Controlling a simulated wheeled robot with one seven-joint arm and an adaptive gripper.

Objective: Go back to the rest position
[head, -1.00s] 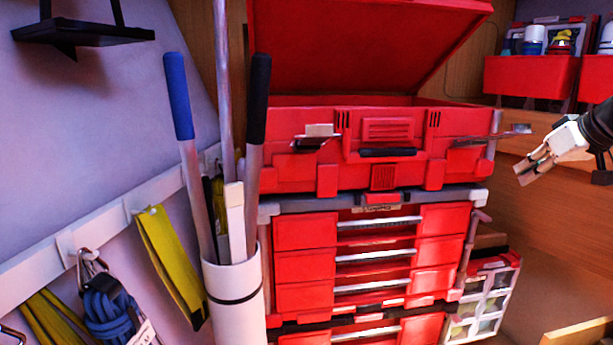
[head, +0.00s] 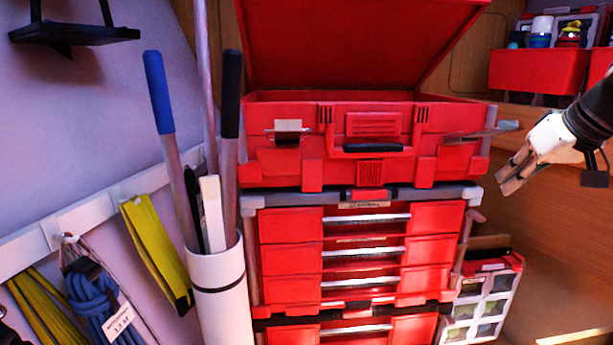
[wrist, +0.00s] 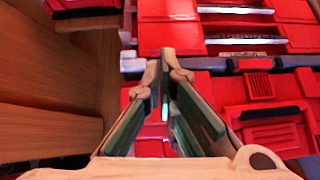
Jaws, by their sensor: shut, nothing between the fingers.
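My gripper (head: 512,172) is at the right of the head view, beside the right end of the red toolbox and a little apart from it in the picture. Its fingers point down and to the left. In the wrist view my gripper (wrist: 165,62) has its fingertips together with nothing between them. The red toolbox (head: 290,165) has its lid raised and sits on top of a red drawer stack (head: 290,262). The inside of the toolbox is mostly hidden by its front wall.
A white tube (head: 222,305) with long-handled tools stands left of the drawers. Yellow straps (head: 155,245) and a coiled blue rope (head: 95,300) hang from a white wall rail (head: 100,208). A red bin (head: 540,70) with bottles is at upper right. A small-compartment organizer (head: 485,300) stands lower right.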

